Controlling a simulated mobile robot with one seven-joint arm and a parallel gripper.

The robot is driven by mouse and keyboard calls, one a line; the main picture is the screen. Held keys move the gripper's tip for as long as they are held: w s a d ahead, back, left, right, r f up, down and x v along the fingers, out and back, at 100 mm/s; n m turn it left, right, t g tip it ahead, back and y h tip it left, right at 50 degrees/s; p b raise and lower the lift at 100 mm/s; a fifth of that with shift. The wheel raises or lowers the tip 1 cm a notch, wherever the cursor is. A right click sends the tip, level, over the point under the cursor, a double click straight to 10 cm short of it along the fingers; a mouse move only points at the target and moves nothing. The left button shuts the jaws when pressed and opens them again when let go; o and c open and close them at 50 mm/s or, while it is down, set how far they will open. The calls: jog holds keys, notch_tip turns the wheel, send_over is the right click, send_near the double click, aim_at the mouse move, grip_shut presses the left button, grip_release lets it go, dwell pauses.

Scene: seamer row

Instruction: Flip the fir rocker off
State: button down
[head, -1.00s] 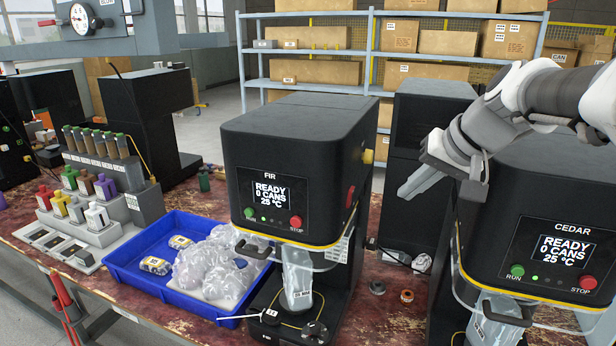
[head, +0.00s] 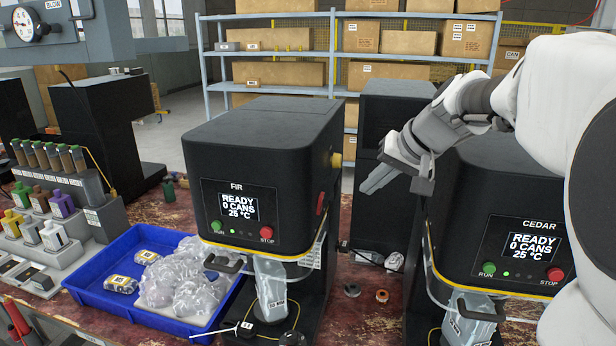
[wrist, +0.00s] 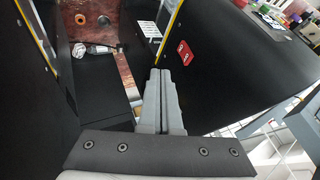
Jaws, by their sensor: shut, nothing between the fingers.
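The FIR machine (head: 262,160) is a black box with a lit screen reading "READY 0 CANS 25 °C". Its red rocker (head: 320,203) is on the right side face, seen at a slant in the head view. In the wrist view the rocker (wrist: 185,53) is a red plate with white marks, whose tilt I cannot tell. My gripper (head: 368,187) is shut and empty, in the gap between the FIR and CEDAR machines, to the right of the rocker. In the wrist view my gripper's fingertips (wrist: 166,72) are just below and left of the rocker, apparently apart from it.
The CEDAR machine (head: 500,220) stands close on the right, by my arm. A yellow knob (head: 336,160) is above the rocker. A blue tray (head: 95,290) with bagged items is at left. Small round parts (head: 382,296) lie on the bench between the machines.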

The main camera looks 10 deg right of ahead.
aim_at(321, 204)
jog(key=w+a+f+p, duration=0.1)
jog(key=w+a+f, duration=0.4)
jog(key=shift+w+a+p, duration=0.25)
jog(key=shift+a+p, duration=0.05)
jog(key=shift+a, duration=0.1)
jog(key=shift+w+a+r, duration=0.1)
jog(key=shift+a, duration=0.2)
jog(key=shift+r+p, duration=0.35)
jog(key=shift+r, duration=0.45)
